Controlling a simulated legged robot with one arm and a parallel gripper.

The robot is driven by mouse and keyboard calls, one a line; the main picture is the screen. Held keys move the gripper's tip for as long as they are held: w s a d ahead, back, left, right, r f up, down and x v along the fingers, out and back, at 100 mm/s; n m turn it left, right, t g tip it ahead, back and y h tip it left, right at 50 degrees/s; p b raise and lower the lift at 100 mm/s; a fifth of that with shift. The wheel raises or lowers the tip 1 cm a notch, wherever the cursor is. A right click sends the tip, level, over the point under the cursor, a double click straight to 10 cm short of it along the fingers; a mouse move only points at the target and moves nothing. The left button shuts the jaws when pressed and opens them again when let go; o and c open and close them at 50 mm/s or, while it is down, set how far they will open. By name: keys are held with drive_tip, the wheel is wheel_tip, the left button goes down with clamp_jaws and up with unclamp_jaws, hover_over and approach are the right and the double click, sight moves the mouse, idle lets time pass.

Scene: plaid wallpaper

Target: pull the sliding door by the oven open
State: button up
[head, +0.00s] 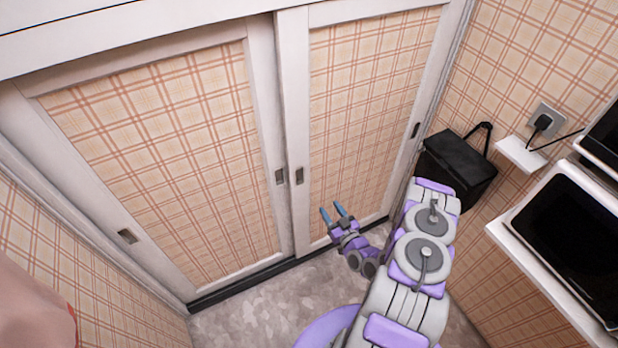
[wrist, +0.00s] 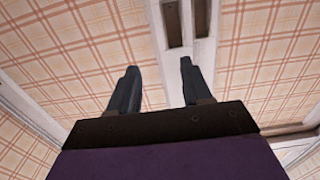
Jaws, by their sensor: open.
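Two white-framed sliding doors with plaid panels stand ahead in the head view. The right sliding door (head: 365,100), on the oven's side, has a recessed handle (head: 299,176) on its left stile and another dark recess (head: 415,130) on its right stile. The left sliding door (head: 165,160) has a handle (head: 279,176) beside the meeting edge. My gripper (head: 333,212) is open and empty, in front of the right door's lower left part, below the handles. In the wrist view my gripper (wrist: 157,85) points toward the door stiles, with two dark handle recesses (wrist: 172,22) beyond the fingertips.
A black oven-like appliance (head: 575,240) sits on a white shelf at the right. A black bag or bin (head: 458,168) stands in the corner by the right door. A wall socket with a plug (head: 543,122) is above it. Grey floor (head: 270,310) is clear before the doors.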

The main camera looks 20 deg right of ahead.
sight(306, 174)
drive_tip(key=w+b, duration=0.1)
drive_tip(key=w, duration=0.4)
drive_tip(key=w+b, duration=0.1)
drive_tip(key=w, duration=0.5)
drive_tip(key=w+b, duration=0.1)
drive_tip(key=w, duration=0.4)
drive_tip(key=shift+w+a, duration=0.3)
drive_tip(key=shift+w, duration=0.1)
drive_tip(key=shift+c, duration=0.4)
clamp_jaws()
